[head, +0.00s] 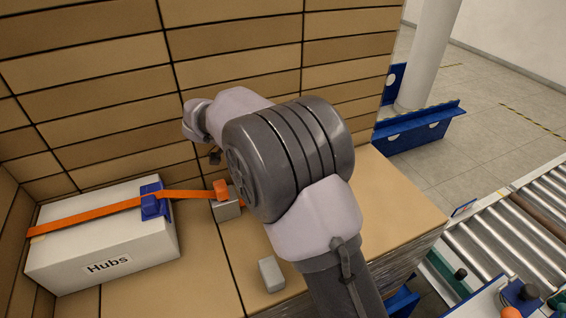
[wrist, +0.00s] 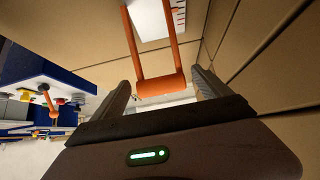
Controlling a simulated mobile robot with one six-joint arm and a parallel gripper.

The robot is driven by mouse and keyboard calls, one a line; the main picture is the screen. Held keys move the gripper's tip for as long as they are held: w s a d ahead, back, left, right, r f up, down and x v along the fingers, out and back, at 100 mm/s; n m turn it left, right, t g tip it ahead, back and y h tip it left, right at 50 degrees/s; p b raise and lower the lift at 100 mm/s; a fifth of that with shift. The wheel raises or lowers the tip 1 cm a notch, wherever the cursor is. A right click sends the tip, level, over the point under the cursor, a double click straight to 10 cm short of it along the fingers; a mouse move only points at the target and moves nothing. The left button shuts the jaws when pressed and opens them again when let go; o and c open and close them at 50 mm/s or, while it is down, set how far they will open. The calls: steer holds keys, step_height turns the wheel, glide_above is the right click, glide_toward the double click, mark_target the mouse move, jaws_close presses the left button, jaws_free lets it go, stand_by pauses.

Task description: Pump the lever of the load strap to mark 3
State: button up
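In the wrist view the orange U-shaped lever (wrist: 158,87) reaches down from the top, its crossbar between my gripper's fingers. My gripper (wrist: 165,88) is open, with one finger at each side of the crossbar and small gaps visible. A white plate with dark scale marks (wrist: 179,14) shows behind the lever arms; which mark the lever is at cannot be read. In the head view the orange load strap (head: 90,213) crosses a white box labelled Hubs (head: 105,247), passes a blue buckle (head: 150,203) and runs right to a grey block with an orange part (head: 221,188). My arm hides the fingers there.
Stacked brown cartons (head: 100,90) form a wall close behind my arm. A small grey block (head: 271,274) stands on the carton top in front. A roller conveyor (head: 520,230) and blue guard (head: 420,128) are at the right, with open floor beyond.

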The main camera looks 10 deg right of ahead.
steer(key=shift+d, duration=0.15)
steer(key=p+v, duration=0.6)
steer(key=v, duration=1.1)
steer(key=shift+r+p, duration=0.2)
steer(key=shift+p, duration=0.2)
